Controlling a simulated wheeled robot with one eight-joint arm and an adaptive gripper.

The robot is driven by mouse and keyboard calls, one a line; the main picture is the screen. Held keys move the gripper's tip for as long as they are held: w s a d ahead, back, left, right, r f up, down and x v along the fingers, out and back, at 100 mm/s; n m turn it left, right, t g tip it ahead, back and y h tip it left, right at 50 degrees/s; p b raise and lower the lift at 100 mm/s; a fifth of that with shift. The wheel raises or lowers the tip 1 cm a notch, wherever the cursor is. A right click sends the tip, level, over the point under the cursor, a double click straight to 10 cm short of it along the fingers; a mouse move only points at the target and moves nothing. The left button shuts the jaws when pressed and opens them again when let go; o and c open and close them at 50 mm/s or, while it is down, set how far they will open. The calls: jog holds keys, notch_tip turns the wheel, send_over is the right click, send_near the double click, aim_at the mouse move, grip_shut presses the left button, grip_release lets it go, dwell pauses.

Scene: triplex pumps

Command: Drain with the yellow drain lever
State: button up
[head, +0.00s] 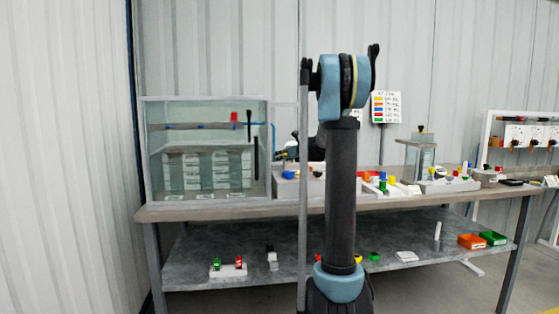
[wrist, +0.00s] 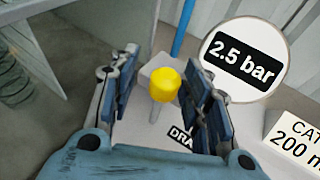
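The yellow drain lever shows in the wrist view as a round yellow knob (wrist: 165,84) on a pale stem. It rises from a light grey block with a partly hidden label reading "DRA". My gripper (wrist: 160,74) is open, with one blue-padded finger on each side of the knob. Gaps show between the knob and both fingers, so it holds nothing. In the head view my arm blocks much of the middle of the bench, and I cannot make out the drain lever there.
A round gauge reading "2.5 bar" (wrist: 243,60) stands close to the right finger, with a "200 m" card (wrist: 296,132) below it. A clear tank (head: 205,150) stands left on the bench (head: 240,212). Coloured parts crowd the bench to the right.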

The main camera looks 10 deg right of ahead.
jog(key=shift+d, duration=0.1)
jog(key=v, duration=1.1)
jog(key=shift+s+d, duration=0.25)
jog(key=shift+s, duration=0.1)
jog(key=shift+r, duration=0.1)
